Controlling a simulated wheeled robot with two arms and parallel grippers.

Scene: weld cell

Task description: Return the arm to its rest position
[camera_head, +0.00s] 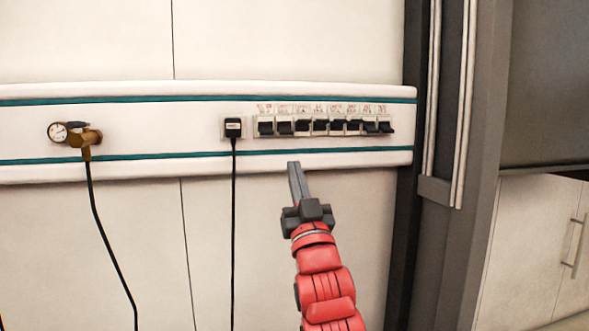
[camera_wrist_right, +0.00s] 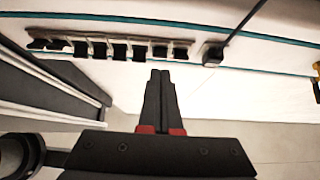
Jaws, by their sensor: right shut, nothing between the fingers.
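My right gripper (camera_head: 294,168) is shut and empty, at the end of my red right arm (camera_head: 322,280). It points up toward the wall panel, just below the row of switches (camera_head: 325,125). In the right wrist view its closed fingers (camera_wrist_right: 160,78) show against the panel, apart from the switches (camera_wrist_right: 110,48). The left gripper is not in view.
A white wall panel (camera_head: 180,110) with teal stripes carries a black plug (camera_head: 233,127) with a hanging cord and a brass gauge fitting (camera_head: 84,136) with a black hose. A grey post (camera_head: 450,240) stands to the right. The wall below the panel is clear around the arm.

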